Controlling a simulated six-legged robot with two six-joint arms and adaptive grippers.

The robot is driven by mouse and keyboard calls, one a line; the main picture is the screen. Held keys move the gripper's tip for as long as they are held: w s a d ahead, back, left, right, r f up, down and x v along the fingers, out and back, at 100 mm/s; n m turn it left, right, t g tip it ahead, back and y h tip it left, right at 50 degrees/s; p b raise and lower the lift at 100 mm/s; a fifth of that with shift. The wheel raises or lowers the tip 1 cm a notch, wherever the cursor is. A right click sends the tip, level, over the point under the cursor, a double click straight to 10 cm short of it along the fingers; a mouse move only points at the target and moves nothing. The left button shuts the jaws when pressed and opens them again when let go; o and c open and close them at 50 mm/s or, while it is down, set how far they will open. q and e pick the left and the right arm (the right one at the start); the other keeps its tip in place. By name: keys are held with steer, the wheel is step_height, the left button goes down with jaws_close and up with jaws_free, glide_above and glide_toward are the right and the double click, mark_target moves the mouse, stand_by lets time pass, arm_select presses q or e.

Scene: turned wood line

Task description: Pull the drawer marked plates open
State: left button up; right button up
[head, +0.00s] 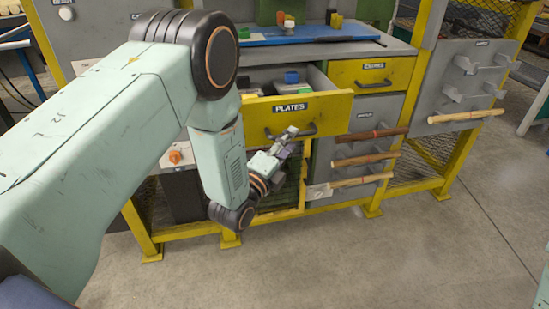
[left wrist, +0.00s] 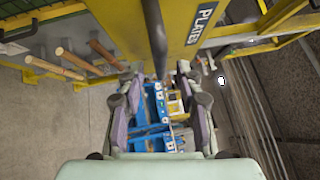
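The yellow drawer marked PLATES (head: 330,112) stands out from the bench front in the head view, with its inside showing. A blue box and grey and dark items show in it. Its dark bar handle (head: 309,130) is on the front below the label. In the left wrist view the drawer front (left wrist: 185,15) is at the top and the handle (left wrist: 155,35) runs down between the spread fingers (left wrist: 160,82). A gap shows on both sides of the bar. My right gripper is not in view.
A second yellow drawer marked CHORES or similar (head: 372,73) is at the right. Turned wooden pieces (head: 370,134) rest on brackets below it, and another (head: 465,116) is further right. A blue mat (head: 310,33) lies on the bench top. The floor (head: 400,250) in front is clear.

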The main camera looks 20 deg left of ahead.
arm_select(q)
steer(key=v, duration=0.8)
steer(key=shift+s, duration=0.35)
steer(key=s+a+f+n+g+y, duration=0.1)
steer(key=s+f+n+g, duration=0.4)
steer(key=f+n, duration=0.25)
steer(key=s+a+f+n+g+y, duration=0.1)
steer(key=s+f+n+g, duration=0.5)
steer(key=f, duration=0.3)
steer(key=s+f+n+g+y+p, duration=0.1)
steer(key=s+n+g, duration=0.7)
steer(key=s, duration=1.5)
step_height(320, 180, down, 2)
steer(key=shift+s+a+f+n+y+p, duration=0.2)
steer(key=shift+a+n+y+p, duration=0.2)
steer(key=shift+p, duration=0.35)
